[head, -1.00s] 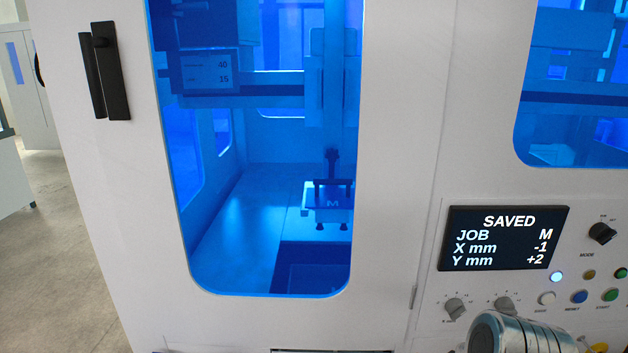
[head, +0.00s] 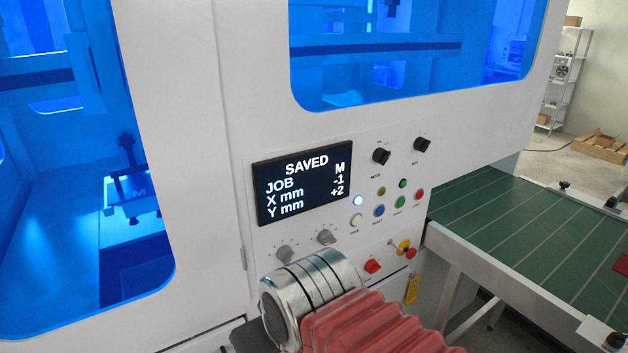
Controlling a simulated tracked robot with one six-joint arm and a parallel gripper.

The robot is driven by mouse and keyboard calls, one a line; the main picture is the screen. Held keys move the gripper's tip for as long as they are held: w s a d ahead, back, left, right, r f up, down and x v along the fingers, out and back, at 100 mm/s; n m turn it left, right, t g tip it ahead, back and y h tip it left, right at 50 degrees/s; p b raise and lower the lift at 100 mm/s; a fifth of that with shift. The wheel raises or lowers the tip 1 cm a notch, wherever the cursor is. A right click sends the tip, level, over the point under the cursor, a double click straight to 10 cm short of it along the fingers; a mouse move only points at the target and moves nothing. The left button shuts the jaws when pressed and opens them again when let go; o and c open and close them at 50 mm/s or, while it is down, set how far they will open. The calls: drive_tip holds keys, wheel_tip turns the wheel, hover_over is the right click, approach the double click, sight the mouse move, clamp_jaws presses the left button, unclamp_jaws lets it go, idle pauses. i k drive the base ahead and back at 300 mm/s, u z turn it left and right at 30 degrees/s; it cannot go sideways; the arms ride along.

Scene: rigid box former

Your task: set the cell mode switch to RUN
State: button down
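The mode switch is a black rotary knob (head: 381,156) on the white control panel, with a small MODE label under it. The labels around its dial are too small to read, so I cannot tell its setting. A second black knob (head: 421,144) sits to its right. The display (head: 303,184) to the left reads SAVED, JOB M, X mm -1, Y mm +2. My arm, a metal cylinder with a red ribbed sleeve, shows at the bottom, in front of and below the panel. My gripper's fingers do not show.
Under the switch are several coloured buttons, including a lit white lamp (head: 358,200). Two grey knobs (head: 325,237) sit below the display. A red switch (head: 372,266) and a red-and-yellow control (head: 404,248) are lower down. A green conveyor (head: 500,230) extends to the right.

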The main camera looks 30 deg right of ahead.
sight(381, 156)
drive_tip(key=z, duration=1.35)
